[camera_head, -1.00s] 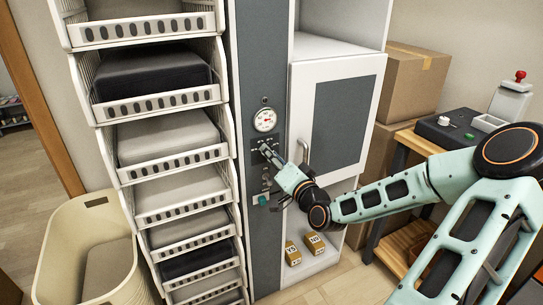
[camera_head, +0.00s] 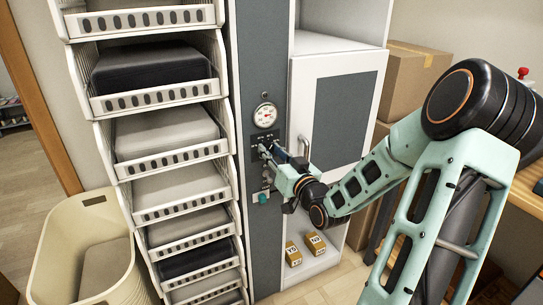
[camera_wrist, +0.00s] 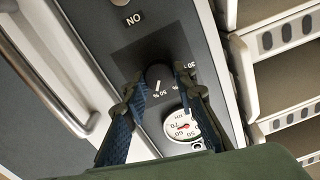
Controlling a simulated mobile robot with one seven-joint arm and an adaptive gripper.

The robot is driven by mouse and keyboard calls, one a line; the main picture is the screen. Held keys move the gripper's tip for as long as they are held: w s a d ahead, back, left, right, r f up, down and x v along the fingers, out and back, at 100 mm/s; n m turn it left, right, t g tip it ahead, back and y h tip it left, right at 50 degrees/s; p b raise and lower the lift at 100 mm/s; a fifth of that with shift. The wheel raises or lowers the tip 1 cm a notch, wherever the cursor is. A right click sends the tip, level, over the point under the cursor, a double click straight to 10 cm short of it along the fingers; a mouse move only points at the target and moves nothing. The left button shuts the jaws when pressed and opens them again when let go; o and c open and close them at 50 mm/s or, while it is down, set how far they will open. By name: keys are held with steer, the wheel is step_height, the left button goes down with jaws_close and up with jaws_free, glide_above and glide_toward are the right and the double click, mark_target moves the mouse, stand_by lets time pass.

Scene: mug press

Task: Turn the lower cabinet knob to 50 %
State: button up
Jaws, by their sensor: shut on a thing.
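A dark round knob (camera_wrist: 158,76) with a white pointer mark sits on the grey cabinet panel in the wrist view. My gripper (camera_wrist: 157,84) is shut on the knob, with one finger on each side. In the head view my gripper (camera_head: 265,151) meets the panel just below the gauge, and the fingers hide the knob there. The white dial gauge (camera_wrist: 183,125) has a red needle; it also shows in the head view (camera_head: 265,115).
A white door with a curved handle (camera_head: 303,151) is right of the panel. A stack of white bins (camera_head: 165,154) stands close on the left. A teal part (camera_head: 261,198) sits lower on the panel. Two small boxes (camera_head: 293,253) lie on the bottom shelf.

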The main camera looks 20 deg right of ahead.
steer(key=shift+n+b, duration=0.6)
steer(key=shift+n, duration=0.4)
steer(key=o, duration=1.2)
steer(key=shift+c, duration=0.2)
steer(key=s, duration=0.7)
steer(key=shift+s, duration=0.3)
steer(key=shift+d, duration=0.15)
